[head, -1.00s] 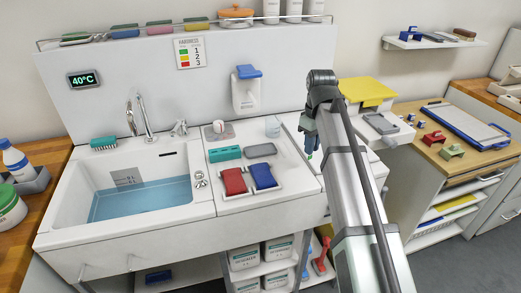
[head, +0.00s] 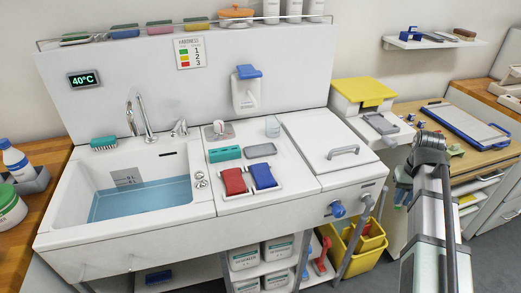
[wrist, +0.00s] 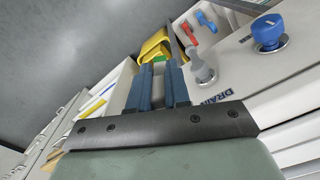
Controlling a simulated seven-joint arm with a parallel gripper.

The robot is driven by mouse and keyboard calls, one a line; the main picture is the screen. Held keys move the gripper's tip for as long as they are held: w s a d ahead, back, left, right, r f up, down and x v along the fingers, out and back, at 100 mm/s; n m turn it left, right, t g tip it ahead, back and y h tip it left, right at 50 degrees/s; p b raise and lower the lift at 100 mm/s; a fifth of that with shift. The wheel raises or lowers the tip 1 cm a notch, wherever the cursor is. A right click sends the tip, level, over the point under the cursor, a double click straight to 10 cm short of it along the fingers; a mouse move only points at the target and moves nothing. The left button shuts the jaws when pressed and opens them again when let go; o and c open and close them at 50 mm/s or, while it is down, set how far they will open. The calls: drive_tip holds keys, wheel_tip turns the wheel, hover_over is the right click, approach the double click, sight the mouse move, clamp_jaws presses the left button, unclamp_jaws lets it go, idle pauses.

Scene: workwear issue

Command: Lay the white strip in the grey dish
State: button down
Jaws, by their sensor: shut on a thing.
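My gripper (head: 400,200) hangs low in the head view, right of the sink unit and in front of the white cabinet. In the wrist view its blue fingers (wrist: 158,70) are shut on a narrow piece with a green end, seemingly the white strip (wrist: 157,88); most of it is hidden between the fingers. A dark grey, shallow oblong that looks like the grey dish (head: 262,150) lies on the counter, right of a teal box (head: 225,154). My gripper is well to the right of it and apart from it.
Red (head: 233,181) and blue (head: 264,176) pads lie in front of the dish. A lidded section (head: 335,150) with a handle lies to their right. A yellow bucket (head: 365,250) stands below. A blue drain knob (head: 337,209) juts from the front. The water-filled basin (head: 140,198) is left.

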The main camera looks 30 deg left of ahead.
drive_tip(key=s+d+f+m, duration=0.2)
drive_tip(key=d+f+m, duration=0.1)
drive_tip(key=d, duration=0.4)
drive_tip(key=w+a+r+n, duration=0.1)
drive_tip(key=w+a+r, duration=0.2)
drive_tip(key=a, duration=0.3)
drive_tip(key=w+a+r+n, duration=0.1)
drive_tip(key=w+a+r, duration=0.3)
drive_tip(key=a, duration=0.2)
wheel_tip(320, 180, up, 13)
drive_tip(key=n, duration=0.7)
hover_over(260, 151)
drive_tip(key=shift+d+f, duration=0.1)
drive_tip(key=shift+f, duration=4.15)
drive_tip(key=shift+f, duration=0.6)
drive_tip(key=c, duration=1.1)
unclamp_jaws()
